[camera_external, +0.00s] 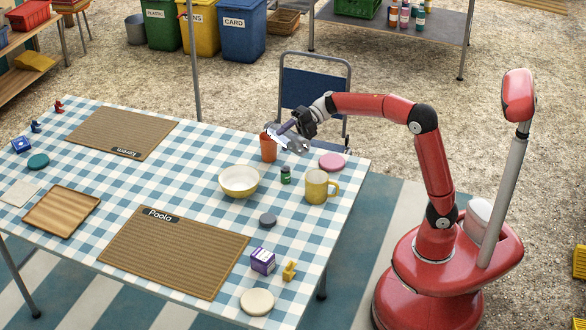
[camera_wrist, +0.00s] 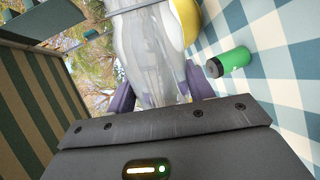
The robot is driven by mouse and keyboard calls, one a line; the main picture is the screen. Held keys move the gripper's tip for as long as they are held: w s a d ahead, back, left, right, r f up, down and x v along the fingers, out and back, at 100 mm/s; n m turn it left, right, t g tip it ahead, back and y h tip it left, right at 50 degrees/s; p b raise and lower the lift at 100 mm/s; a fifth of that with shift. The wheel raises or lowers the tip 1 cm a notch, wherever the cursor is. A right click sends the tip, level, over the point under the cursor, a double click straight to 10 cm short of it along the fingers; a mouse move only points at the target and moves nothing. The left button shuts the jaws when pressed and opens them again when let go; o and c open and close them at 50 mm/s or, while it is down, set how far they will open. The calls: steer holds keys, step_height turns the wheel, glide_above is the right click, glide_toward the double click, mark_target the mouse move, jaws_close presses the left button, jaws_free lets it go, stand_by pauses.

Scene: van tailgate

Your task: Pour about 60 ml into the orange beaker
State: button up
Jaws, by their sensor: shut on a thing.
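The orange beaker (camera_external: 267,152) stands upright near the table's far edge, left of my gripper. My gripper (camera_external: 290,127) is shut on a clear vessel (camera_external: 298,146), held tilted above the table beside the beaker. In the wrist view the clear vessel (camera_wrist: 152,50) fills the space between the purple fingers of my gripper (camera_wrist: 158,88). The beaker cannot be made out in the wrist view. I cannot tell the liquid level, or whether any liquid is flowing.
A pale yellow bowl (camera_external: 239,184), a small green jar (camera_external: 286,175), a yellow mug (camera_external: 317,190) and a pink disc (camera_external: 332,162) stand near the beaker. A woven placemat (camera_external: 172,258) lies in front. A blue chair (camera_external: 312,88) stands behind the table.

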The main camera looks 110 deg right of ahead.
steer(key=shift+d+r+m, duration=0.1)
steer(key=shift+r+m, duration=0.15)
steer(key=shift+m, duration=0.05)
stand_by(1.1)
steer(key=shift+a+f+n, duration=0.25)
steer(key=shift+f+n, duration=0.25)
steer(key=shift+f, duration=0.05)
steer(key=shift+a+f+n+h, duration=0.2)
steer(key=shift+n+h, duration=0.2)
steer(key=shift+n, duration=0.6)
steer(key=shift+f+h, duration=0.15)
steer(key=shift+h, duration=0.15)
steer(key=b, duration=0.2)
steer(key=f+n+b, duration=0.1)
steer(key=b, duration=0.1)
steer(key=shift+s+a+f+t, duration=0.15)
steer(key=shift+a+t, duration=0.15)
steer(key=shift+a, duration=0.05)
steer(key=shift+b, duration=0.3)
steer(key=shift+n, duration=0.3)
